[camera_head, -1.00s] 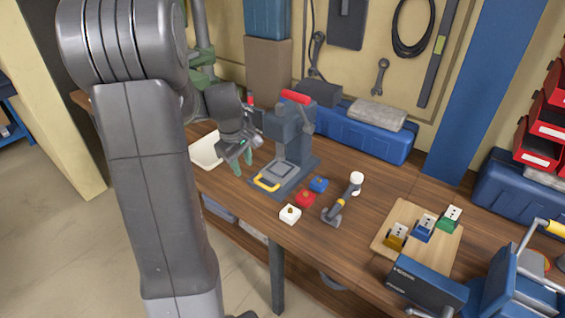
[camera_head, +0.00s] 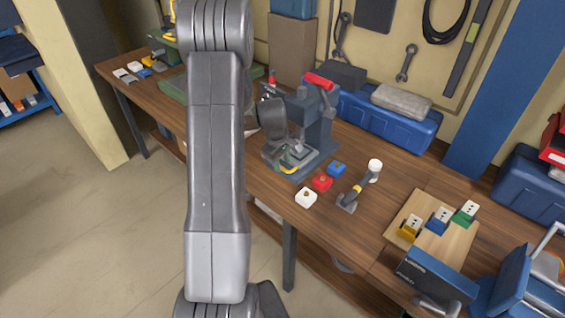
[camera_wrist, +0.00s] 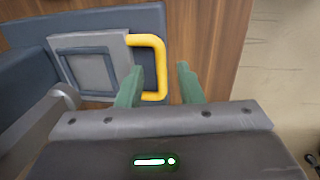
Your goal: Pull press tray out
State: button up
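The press (camera_head: 316,122) is dark grey-blue with a red lever handle, standing on the workbench. Its tray is a grey plate (camera_wrist: 98,62) with a yellow handle (camera_wrist: 160,58), low at the front of the press. The handle also shows in the head view (camera_head: 287,171), partly covered. My gripper (camera_wrist: 160,86) is open, with its two green fingers apart. In the wrist view one finger lies inside the handle's loop and the other outside, with the yellow bar between them. Whether either finger touches the bar cannot be told.
A blue case (camera_head: 390,124) stands behind. The floor in front is clear.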

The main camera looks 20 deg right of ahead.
jog(key=shift+d+f, duration=0.15)
jog(key=shift+f, duration=0.6)
grip_shut()
jog(key=shift+a+f, duration=0.1)
jog(key=shift+a, duration=0.3)
jog(key=s+a+b, duration=0.4)
jog(key=a+b, duration=0.1)
jog(key=a, duration=0.5)
jog(key=shift+s+a, duration=0.25)
jog(key=shift+a, duration=0.05)
grip_release()
